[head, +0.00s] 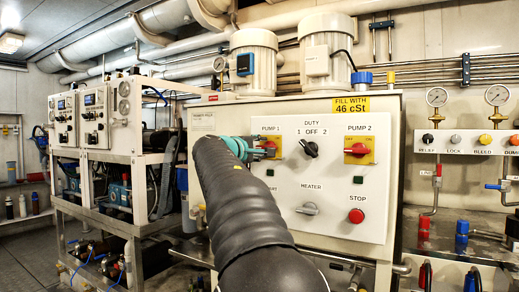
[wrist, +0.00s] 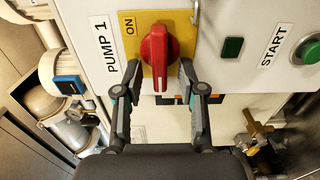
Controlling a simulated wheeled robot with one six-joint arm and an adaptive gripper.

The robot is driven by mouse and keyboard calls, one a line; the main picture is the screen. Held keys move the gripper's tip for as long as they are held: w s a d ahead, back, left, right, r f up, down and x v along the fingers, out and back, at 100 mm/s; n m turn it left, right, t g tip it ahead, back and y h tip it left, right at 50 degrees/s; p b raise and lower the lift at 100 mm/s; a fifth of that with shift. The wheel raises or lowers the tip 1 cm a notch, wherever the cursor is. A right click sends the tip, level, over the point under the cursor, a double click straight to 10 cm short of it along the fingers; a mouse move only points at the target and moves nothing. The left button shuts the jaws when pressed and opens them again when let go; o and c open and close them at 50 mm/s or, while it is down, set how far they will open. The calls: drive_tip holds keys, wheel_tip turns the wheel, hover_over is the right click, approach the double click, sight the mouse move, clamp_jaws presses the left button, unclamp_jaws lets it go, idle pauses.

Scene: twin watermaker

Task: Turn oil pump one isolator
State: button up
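The pump 1 isolator is a red rotary handle (wrist: 158,50) on a yellow plate (wrist: 127,22) marked ON, beside the PUMP 1 label. The wrist view is turned sideways, so the handle lies roughly level on the panel. My gripper (wrist: 160,70) is open, with one finger on each side of the handle's near end. Small gaps show between the fingertips and the handle.
The white control panel (head: 330,232) also carries the black duty switch (head: 309,149), pump 2's red isolator (head: 358,150), a grey heater knob (head: 308,209) and a red stop button (head: 356,216). In the wrist view, a green button (wrist: 232,47) sits beside the START label.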

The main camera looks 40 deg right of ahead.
drive_tip(key=v, duration=1.2)
idle(0.3)
drive_tip(key=s+a+f+m+g+y, duration=0.1)
drive_tip(key=s+a+f+y, duration=0.2)
drive_tip(key=f, duration=0.9)
drive_tip(key=a+f+y, duration=0.4)
drive_tip(key=f+y, duration=0.1)
drive_tip(key=f, duration=0.6)
drive_tip(key=s+a+f+m+y, duration=0.1)
drive_tip(key=s+a+f+y, duration=0.3)
drive_tip(key=s+a+f, duration=0.4)
drive_tip(key=s+a+f+m+y, duration=0.2)
drive_tip(key=s+a+f+y, duration=0.2)
drive_tip(key=s+a+f, duration=0.5)
drive_tip(key=s+a, duration=0.1)
drive_tip(key=s, duration=0.6)
drive_tip(key=shift+f+m+y, duration=0.25)
drive_tip(key=shift+m+y, duration=0.05)
